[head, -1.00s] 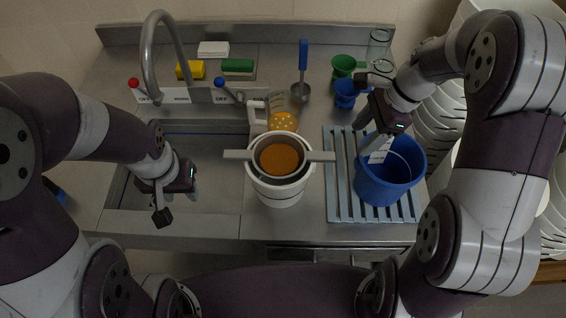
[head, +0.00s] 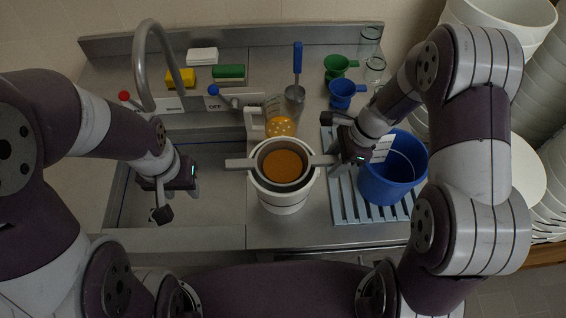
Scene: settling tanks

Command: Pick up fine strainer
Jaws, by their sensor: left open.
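What looks like the fine strainer (head: 258,165) is a grey ring with two flat side handles, resting across the top of a white bucket (head: 283,202). An orange-brown round surface shows inside it; I cannot tell if this is mesh or liquid. My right gripper (head: 335,150) is at the outer end of the strainer's right handle. Its body hides the fingertips, so I cannot tell whether it touches or grips the handle. My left gripper (head: 172,203) is open and empty above the sink, left of the bucket and apart from it.
A blue bucket (head: 391,187) stands on a slatted rack (head: 346,207) at the right, close to my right gripper. A jug (head: 276,107) with an orange perforated piece stands just behind the white bucket. The faucet (head: 146,60), ladle (head: 297,72) and funnels (head: 340,93) are further back.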

